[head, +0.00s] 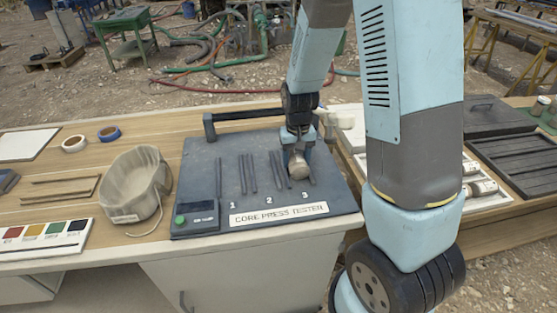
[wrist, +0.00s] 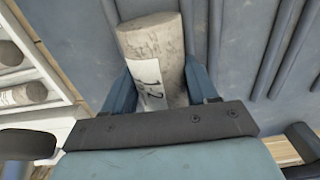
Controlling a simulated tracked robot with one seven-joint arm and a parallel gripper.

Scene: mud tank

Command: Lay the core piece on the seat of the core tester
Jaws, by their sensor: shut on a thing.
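The core press tester (head: 205,155) is a dark grey plate with a black bar behind it and pale label strip in front. It has dark raised ribs and seats marked 1, 2 and 3. My gripper (head: 298,150) points down over the plate near the ribs of seat 3. It is shut on the core piece (head: 298,168), a short pale grey cylinder. The wrist view shows the core piece (wrist: 155,45) between the two blue fingers (wrist: 160,85), with a white label that seems to read 1.2. I cannot tell whether the core touches the plate.
Right of the tester, a tray (head: 481,188) holds more cores with white labels. A dark slatted tray (head: 520,155) lies beyond it. The tester's green button (head: 180,220) is at front left.

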